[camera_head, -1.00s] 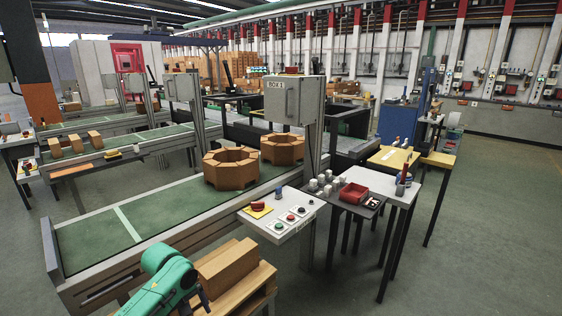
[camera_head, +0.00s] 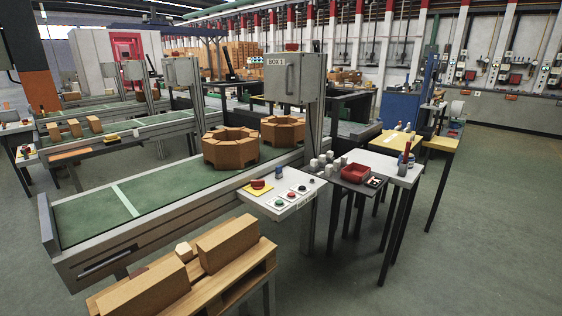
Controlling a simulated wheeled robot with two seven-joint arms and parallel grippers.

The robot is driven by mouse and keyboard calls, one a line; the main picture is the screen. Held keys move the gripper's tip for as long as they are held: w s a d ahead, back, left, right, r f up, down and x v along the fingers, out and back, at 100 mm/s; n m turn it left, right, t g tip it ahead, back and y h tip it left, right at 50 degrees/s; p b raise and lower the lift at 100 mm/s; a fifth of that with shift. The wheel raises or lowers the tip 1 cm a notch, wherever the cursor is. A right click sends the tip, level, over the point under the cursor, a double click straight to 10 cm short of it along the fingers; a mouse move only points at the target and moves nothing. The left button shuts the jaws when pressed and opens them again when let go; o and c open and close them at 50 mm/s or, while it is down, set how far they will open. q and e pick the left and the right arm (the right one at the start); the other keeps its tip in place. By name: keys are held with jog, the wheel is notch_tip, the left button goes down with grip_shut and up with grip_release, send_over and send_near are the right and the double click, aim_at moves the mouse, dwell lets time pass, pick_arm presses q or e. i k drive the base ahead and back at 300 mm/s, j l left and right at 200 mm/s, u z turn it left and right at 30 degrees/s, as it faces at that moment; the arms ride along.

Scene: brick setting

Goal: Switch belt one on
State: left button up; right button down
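The nearest belt (camera_head: 88,218) is a green conveyor with two octagonal brick rings on it, a nearer ring (camera_head: 231,150) and a farther ring (camera_head: 283,131). A grey cabinet labelled BOX 1 (camera_head: 291,84) stands on a post beside it. A white control panel (camera_head: 268,208) sits at the belt's near side. Neither gripper is in view.
Open floor (camera_head: 490,230) lies at the right.

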aim_at(255, 184)
jog(key=i+l+z, duration=0.25)
jog(key=i+l, duration=0.85)
